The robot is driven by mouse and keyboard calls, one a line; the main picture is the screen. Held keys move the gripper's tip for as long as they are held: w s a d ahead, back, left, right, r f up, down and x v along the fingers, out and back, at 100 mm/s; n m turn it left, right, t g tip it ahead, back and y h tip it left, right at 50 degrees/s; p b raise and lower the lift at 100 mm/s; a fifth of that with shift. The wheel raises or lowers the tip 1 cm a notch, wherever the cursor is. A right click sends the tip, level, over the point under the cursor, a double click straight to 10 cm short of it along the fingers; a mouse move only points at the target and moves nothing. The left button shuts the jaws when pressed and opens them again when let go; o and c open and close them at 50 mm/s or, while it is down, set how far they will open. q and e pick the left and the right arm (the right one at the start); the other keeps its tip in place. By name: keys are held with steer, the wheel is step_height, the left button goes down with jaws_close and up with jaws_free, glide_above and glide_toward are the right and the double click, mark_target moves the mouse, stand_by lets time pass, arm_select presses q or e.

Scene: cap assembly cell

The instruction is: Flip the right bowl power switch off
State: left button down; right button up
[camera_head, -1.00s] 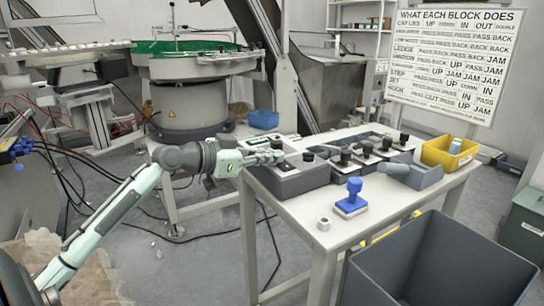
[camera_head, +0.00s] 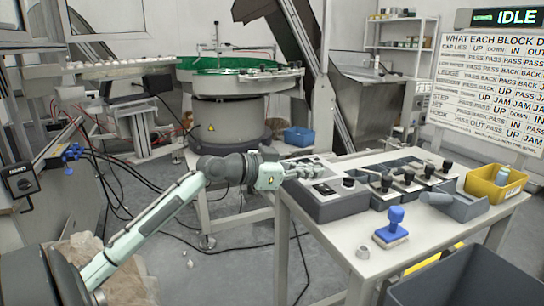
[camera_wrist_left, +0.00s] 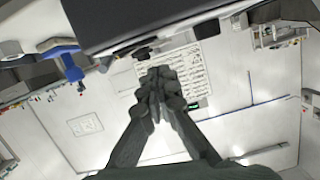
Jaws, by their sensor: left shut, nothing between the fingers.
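The green-rimmed bowl feeder (camera_head: 228,85) stands behind the table in the head view. A grey control box (camera_head: 338,205) sits at the table's left end, with a dark panel (camera_head: 323,188) and a black knob (camera_head: 348,183) on top. I cannot tell whether either is the right bowl power switch. My left gripper (camera_head: 322,167) is shut and empty, just above or behind this box; contact cannot be told. In the left wrist view its fingers (camera_wrist_left: 160,80) are together, below a dark box edge (camera_wrist_left: 165,30). My right gripper is not in view.
Several black knobs line the boxes to the right on the white table (camera_head: 330,240). A blue-handled stamp (camera_head: 392,228), a small nut-like part (camera_head: 363,252) and a yellow bin (camera_head: 495,184) are there too. A dark bin (camera_head: 465,280) stands in front.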

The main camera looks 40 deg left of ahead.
arm_select(q)
steer(key=shift+r, duration=0.95)
steer(key=b+v, duration=0.1)
steer(key=v, duration=0.9)
steer(key=shift+a+f, duration=0.15)
steer(key=shift+a, duration=0.2)
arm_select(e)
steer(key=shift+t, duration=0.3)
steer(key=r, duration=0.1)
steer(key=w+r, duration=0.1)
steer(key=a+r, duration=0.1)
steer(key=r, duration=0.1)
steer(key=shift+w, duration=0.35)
arm_select(q)
steer(key=shift+w, duration=0.15)
